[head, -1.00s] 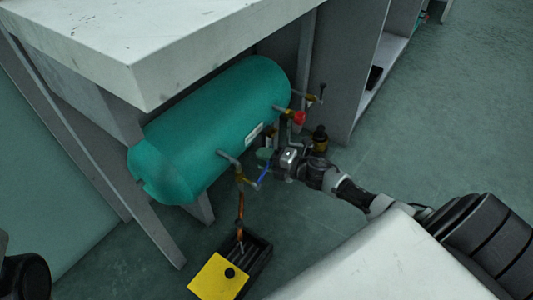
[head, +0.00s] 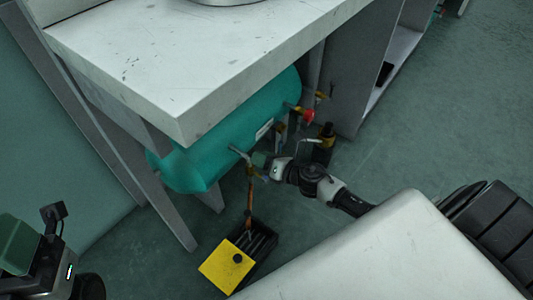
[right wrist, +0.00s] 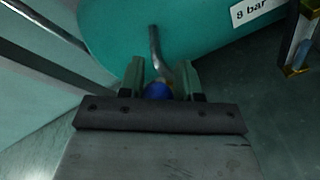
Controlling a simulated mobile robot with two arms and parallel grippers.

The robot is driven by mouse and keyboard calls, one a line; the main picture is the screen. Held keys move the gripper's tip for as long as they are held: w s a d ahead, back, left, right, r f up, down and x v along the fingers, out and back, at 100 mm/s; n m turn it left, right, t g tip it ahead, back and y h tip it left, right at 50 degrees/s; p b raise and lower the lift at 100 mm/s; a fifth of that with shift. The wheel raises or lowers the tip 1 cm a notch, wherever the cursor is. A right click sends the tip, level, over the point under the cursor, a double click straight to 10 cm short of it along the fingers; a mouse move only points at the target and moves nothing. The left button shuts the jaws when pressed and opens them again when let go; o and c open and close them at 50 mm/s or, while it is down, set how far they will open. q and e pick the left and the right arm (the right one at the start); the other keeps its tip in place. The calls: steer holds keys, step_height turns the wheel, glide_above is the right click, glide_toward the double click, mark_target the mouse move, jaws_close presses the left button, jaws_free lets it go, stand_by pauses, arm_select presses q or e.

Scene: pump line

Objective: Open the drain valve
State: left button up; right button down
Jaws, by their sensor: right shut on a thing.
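The drain valve (head: 252,174) is a small brass fitting on a grey pipe from the lower front of the green tank (head: 190,165). Its blue handle (right wrist: 158,90) shows between my fingers in the right wrist view. My right gripper (head: 260,163) is shut on this handle, and the gripper covers most of it in the head view. The fingers also show in the right wrist view (right wrist: 162,85), one on each side of the handle. Part of my left gripper (head: 20,245) shows at the lower left, away from the tank; its jaw opening is unclear.
A white bench top (head: 170,60) overhangs the tank. A copper-coloured pipe (head: 249,200) runs down from the valve to a black box with a yellow cover (head: 228,267) on the floor. A red-handled valve (head: 308,114) is farther along.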

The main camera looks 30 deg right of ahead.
steer(key=shift+s+a+f+n, duration=0.1)
steer(key=shift+s+a+n, duration=0.15)
steer(key=shift+a, duration=0.15)
steer(key=shift+s+a+n, duration=0.1)
steer(key=shift+a+n, duration=0.15)
steer(key=shift+a, duration=0.15)
steer(key=c, duration=0.8)
jaws_free()
steer(key=shift+d, duration=0.1)
steer(key=p+v, duration=0.1)
steer(key=v, duration=0.9)
steer(key=shift+s+p, duration=0.35)
steer(key=shift+s, duration=0.05)
